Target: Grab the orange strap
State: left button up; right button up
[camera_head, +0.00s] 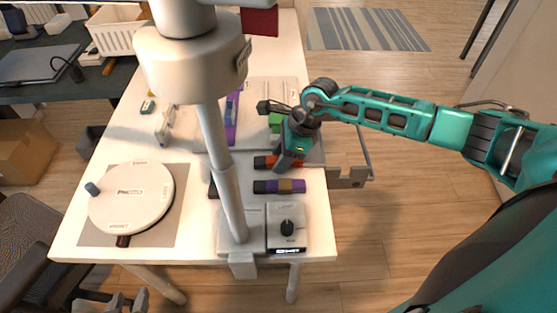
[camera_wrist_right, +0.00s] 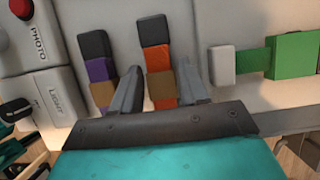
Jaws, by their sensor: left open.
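In the right wrist view the orange strap (camera_wrist_right: 157,60) has a dark end and a tan middle band. My right gripper (camera_head: 283,163) is above it. In the right wrist view the fingers of my right gripper (camera_wrist_right: 160,82) are apart, one on each side of the strap, with gaps visible. My left gripper (camera_head: 126,301) shows only its grey fingertips at the bottom left edge, open, away from the strap.
A green block (camera_head: 275,121) is on the other side. A grey post (camera_head: 217,150) rises left of the straps. A white turntable (camera_head: 131,200) is left.

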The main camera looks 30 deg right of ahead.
jog(key=c, duration=0.7)
jog(key=shift+r, duration=0.1)
